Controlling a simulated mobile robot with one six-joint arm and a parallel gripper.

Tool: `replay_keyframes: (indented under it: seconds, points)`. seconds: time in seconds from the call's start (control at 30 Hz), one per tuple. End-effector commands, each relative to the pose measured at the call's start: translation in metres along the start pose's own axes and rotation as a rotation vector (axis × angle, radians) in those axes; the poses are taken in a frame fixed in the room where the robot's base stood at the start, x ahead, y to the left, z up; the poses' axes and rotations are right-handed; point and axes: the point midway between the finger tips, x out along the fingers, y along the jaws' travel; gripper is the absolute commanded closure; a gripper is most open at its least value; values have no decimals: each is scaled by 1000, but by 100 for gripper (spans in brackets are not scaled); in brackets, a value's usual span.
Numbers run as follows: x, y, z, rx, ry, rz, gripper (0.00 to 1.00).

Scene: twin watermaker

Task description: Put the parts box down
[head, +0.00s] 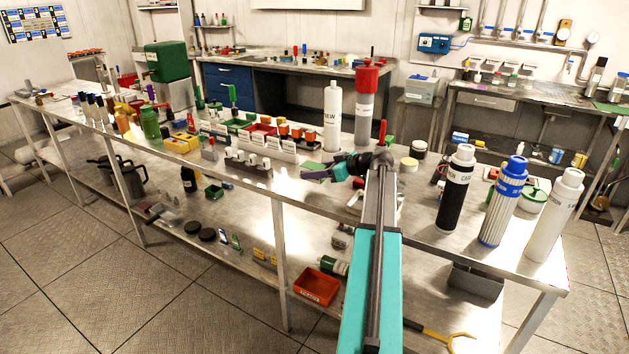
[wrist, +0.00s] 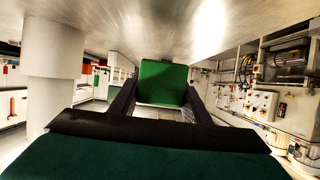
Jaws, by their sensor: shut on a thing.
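My gripper (head: 318,174) is low over the middle of the metal bench, at the end of my outstretched arm. In the wrist view my gripper (wrist: 160,98) has its two dark fingers on either side of a green box (wrist: 162,78), which I take to be the parts box. The jaws are shut on it. In the head view only a bit of green shows at the fingers, and my gripper hides part of it. The bench surface (wrist: 165,30) fills the top of the wrist view, close to the box. I cannot tell whether the box touches it.
A white bottle (head: 333,115) and a grey, red-capped cylinder (head: 364,110) stand just behind my gripper. A rack of small parts (head: 248,165) stands to its left. Black (head: 455,190), blue-capped (head: 502,200) and white (head: 555,215) filter cartridges stand at the right. Some bare bench lies in front.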

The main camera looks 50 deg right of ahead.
Motion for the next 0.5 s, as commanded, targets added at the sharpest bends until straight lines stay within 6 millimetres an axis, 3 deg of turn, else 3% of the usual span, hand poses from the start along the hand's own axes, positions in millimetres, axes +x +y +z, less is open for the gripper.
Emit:
replay_keyframes:
  seconds: [0.5]
  points:
    - [12, 0, 32, 1, 1, 1, 83]
